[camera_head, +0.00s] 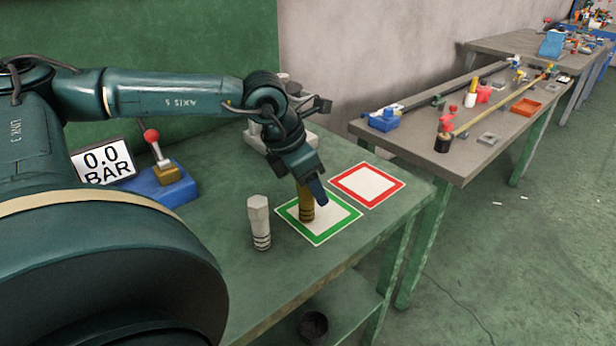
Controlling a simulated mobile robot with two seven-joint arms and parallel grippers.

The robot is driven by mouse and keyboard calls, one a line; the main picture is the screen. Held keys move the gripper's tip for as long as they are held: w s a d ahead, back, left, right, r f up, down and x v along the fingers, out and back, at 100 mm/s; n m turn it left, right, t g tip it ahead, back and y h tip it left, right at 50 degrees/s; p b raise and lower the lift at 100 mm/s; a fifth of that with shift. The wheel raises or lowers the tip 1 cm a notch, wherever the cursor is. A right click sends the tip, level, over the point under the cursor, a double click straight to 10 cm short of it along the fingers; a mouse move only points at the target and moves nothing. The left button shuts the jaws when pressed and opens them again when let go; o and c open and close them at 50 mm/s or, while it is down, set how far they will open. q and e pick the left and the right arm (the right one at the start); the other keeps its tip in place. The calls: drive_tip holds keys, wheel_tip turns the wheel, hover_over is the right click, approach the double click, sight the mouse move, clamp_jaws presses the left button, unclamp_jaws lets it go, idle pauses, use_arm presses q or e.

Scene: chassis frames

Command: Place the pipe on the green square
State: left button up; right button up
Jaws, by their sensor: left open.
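A brass-coloured pipe (307,207) stands upright inside the green-bordered square (318,240) on the green table. My left gripper (312,186) is right above and around the top of this pipe, its jaws open. The fingers hide part of the pipe's top, and I cannot tell whether they touch it. A silver-grey pipe (259,222) with a threaded lower end stands upright on the table, left of the green square. A red-bordered square (367,184) behind and right of the green one is empty. My right gripper is not in view.
A blue block with a red-knobbed lever (175,187) and a sign reading 0.0 BAR (103,161) stand at the left. A grey fixture (290,140) is behind my gripper. Another table (470,150) with parts stands at the right. The table's front right is clear.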

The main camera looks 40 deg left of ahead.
use_arm(q)
drive_tip(key=shift+r, duration=0.25)
drive_tip(key=shift+v, duration=0.8)
drive_tip(key=shift+s+r, duration=0.2)
drive_tip(key=shift+r, duration=0.4)
drive_tip(key=shift+s+a+r+b, duration=0.2)
drive_tip(key=shift+a+r+b, duration=0.15)
drive_tip(key=shift+b, duration=0.45)
drive_tip(key=d+v, duration=0.1)
drive_tip(key=v, duration=0.7)
drive_tip(key=shift+a+b, duration=0.3)
drive_tip(key=shift+b, duration=0.05)
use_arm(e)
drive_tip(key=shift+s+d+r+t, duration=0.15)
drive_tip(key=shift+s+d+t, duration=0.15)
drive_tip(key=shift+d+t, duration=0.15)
